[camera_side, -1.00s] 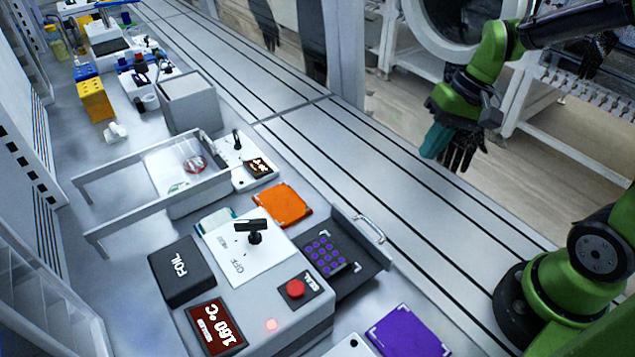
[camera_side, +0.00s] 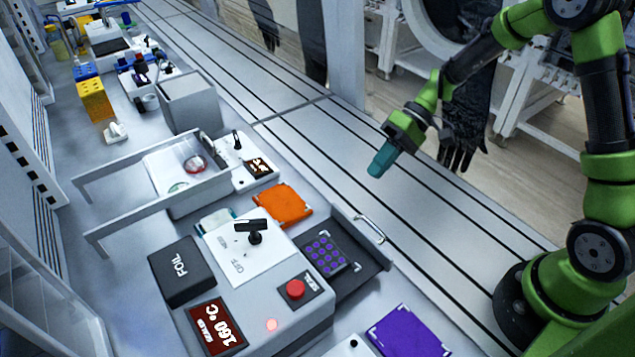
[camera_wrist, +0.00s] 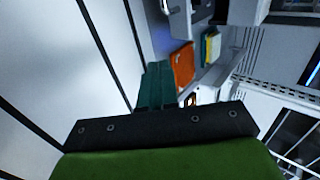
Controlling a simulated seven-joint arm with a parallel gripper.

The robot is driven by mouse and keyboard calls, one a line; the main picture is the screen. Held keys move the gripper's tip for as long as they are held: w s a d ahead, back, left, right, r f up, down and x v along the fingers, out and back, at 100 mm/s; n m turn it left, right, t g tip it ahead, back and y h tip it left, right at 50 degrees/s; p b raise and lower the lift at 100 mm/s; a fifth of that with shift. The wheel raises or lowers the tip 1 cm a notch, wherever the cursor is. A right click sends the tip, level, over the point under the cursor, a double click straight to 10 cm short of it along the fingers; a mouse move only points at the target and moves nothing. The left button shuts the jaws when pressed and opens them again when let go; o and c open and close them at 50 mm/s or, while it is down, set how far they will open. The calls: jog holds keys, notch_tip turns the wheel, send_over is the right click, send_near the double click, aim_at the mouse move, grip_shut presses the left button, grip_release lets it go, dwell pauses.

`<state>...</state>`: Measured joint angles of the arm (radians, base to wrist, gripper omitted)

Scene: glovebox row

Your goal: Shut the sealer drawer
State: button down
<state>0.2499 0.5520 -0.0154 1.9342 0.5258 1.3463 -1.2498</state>
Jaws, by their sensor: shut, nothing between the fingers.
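The sealer (camera_side: 262,318) is a pale box with a red button, a black lever and a display reading 160 °C. Its dark drawer (camera_side: 362,277) sticks out on the right side and is open. A purple well plate (camera_side: 326,254) lies in the drawer. A metal handle (camera_side: 371,229) is on the drawer's front. My gripper (camera_side: 376,172) has teal fingers, is shut and empty, and hangs in the air above the slotted bench, up and beyond the drawer handle in the side view.
An orange pad (camera_side: 282,204) lies beside the sealer and a purple pad (camera_side: 408,332) lies nearer the arm base. A black FOIL block (camera_side: 181,271) sits on the left. The slotted bench (camera_side: 440,225) is clear beyond the drawer handle.

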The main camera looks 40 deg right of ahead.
jog(key=x, duration=0.6)
jog(key=shift+s, duration=0.1)
jog(key=a, duration=0.3)
jog(key=shift+a, duration=0.5)
